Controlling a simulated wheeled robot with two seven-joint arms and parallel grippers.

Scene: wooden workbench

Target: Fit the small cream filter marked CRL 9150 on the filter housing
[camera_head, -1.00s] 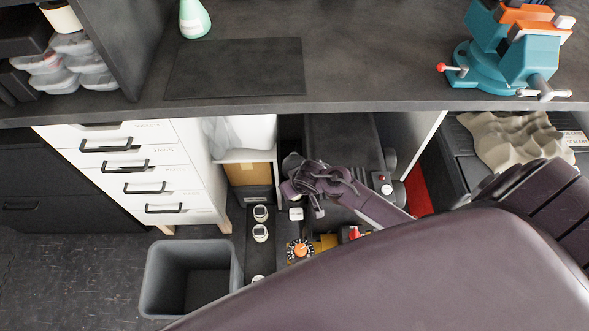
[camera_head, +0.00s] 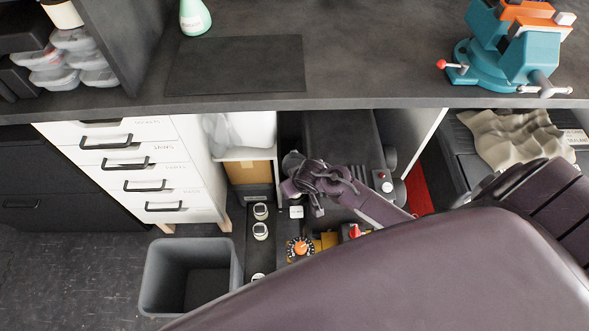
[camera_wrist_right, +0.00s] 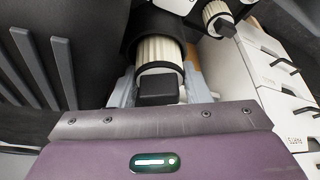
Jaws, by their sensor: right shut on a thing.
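In the right wrist view a cream pleated filter (camera_wrist_right: 160,53) with a dark end cap sits between the grey fingers of my right gripper (camera_wrist_right: 161,88), which is shut on it. Its far end meets a dark round collar (camera_wrist_right: 150,22); I cannot tell whether it is seated there. No CRL 9150 marking is readable. In the head view my right gripper (camera_head: 318,206) is low under the bench, beside a small white block (camera_head: 296,212). A second cream filter (camera_wrist_right: 216,14) with a dark cap is at the upper right of the wrist view. My left gripper is not in view.
White-topped cylinders (camera_head: 260,212) stand left of the gripper, near an orange dial (camera_head: 300,248). A grey bin (camera_head: 153,279) and white drawers (camera_head: 188,186) are further left. The bench edge (camera_head: 350,104) overhangs this space. A teal vise (camera_head: 480,66) stands on the bench.

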